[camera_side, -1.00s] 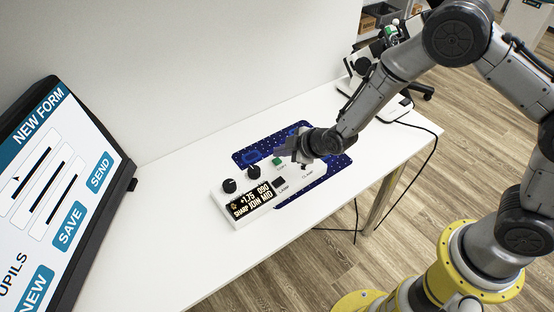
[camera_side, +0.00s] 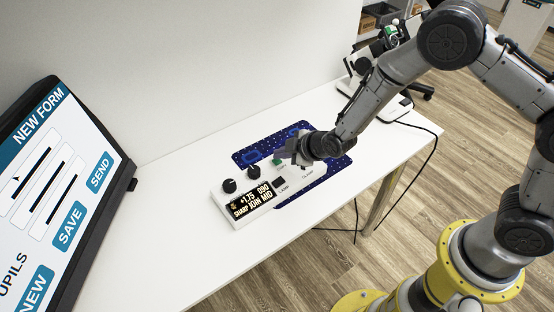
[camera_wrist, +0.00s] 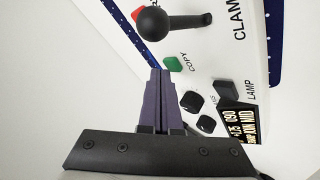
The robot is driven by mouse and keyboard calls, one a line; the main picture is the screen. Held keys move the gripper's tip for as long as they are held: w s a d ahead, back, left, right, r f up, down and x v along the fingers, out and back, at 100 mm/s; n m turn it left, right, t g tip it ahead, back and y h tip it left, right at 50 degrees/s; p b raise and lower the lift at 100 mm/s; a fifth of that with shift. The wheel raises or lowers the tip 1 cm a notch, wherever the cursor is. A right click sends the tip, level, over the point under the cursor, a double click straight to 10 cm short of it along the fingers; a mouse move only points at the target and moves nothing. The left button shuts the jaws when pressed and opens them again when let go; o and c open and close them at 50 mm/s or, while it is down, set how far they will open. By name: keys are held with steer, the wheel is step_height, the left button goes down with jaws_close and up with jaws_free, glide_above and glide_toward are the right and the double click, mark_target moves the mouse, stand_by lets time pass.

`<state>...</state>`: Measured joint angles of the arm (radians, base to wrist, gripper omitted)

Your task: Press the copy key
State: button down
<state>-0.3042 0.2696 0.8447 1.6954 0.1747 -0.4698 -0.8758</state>
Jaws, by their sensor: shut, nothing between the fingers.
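The copy key is a small green key (camera_wrist: 173,64), with the word COPY printed next to it, on a white control panel (camera_wrist: 215,65). In the side view the panel (camera_side: 228,210) lies on the table, and the green key (camera_side: 276,163) is partly hidden by my gripper. My gripper (camera_side: 283,155) is shut and empty, over the panel close to the green key. In the wrist view its closed fingertips (camera_wrist: 159,72) appear just beside the green key; whether they touch it I cannot tell.
A large screen (camera_side: 45,190) stands left. The white table (camera_side: 165,225) is clear between.

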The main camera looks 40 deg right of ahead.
mark_target(281, 164)
steer(key=shift+f, duration=0.6)
stand_by(0.6)
steer(key=shift+r, duration=1.05)
steer(key=shift+r, duration=2.5)
